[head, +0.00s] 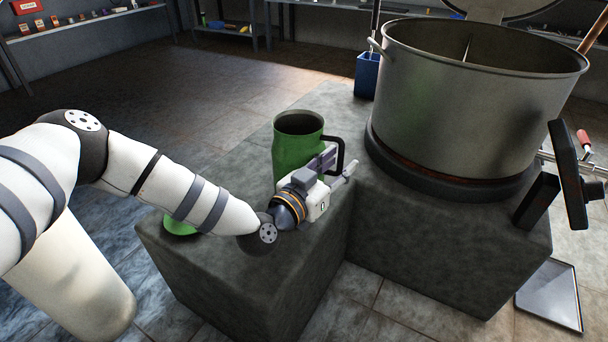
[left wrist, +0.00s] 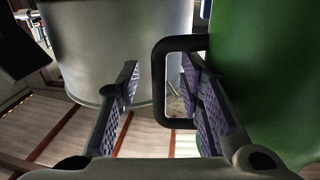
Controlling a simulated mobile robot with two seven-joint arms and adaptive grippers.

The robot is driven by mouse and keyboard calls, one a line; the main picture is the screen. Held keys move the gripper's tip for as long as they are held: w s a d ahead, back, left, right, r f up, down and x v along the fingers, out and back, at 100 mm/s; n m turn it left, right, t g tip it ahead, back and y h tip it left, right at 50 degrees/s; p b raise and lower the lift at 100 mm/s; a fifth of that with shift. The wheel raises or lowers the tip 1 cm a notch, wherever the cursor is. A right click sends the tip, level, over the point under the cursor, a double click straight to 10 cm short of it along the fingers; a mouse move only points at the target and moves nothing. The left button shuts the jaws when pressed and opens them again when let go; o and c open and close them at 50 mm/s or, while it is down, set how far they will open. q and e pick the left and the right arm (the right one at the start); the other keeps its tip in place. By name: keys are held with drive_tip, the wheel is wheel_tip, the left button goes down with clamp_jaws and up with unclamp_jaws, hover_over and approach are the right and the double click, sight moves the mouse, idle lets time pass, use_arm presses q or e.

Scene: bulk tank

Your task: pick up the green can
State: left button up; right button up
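The green can (head: 293,155) stands upright and open-topped on a dark stone block (head: 245,275). Its black handle (head: 341,150) sticks out to the right. In the head view my left gripper (head: 340,166) is in front of the can, close to the handle. In the left wrist view its two fingers (left wrist: 162,95) are apart, with the handle's upright bar (left wrist: 159,85) showing between them. I cannot tell whether either finger touches it. The can's green side (left wrist: 265,75) fills the right of that view. My right gripper is not in view.
A large steel tank (head: 470,105) stands on the block just right of the can; its wall also shows in the left wrist view (left wrist: 95,45). A green disc (head: 180,226) lies partly behind my left arm. A blue bin (head: 367,75) is behind. A metal tray (head: 552,293) lies lower right.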

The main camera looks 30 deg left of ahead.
use_arm(q)
drive_tip(key=shift+w+d, duration=0.1)
drive_tip(key=shift+w, duration=0.3)
drive_tip(key=shift+r, duration=0.15)
clamp_jaws()
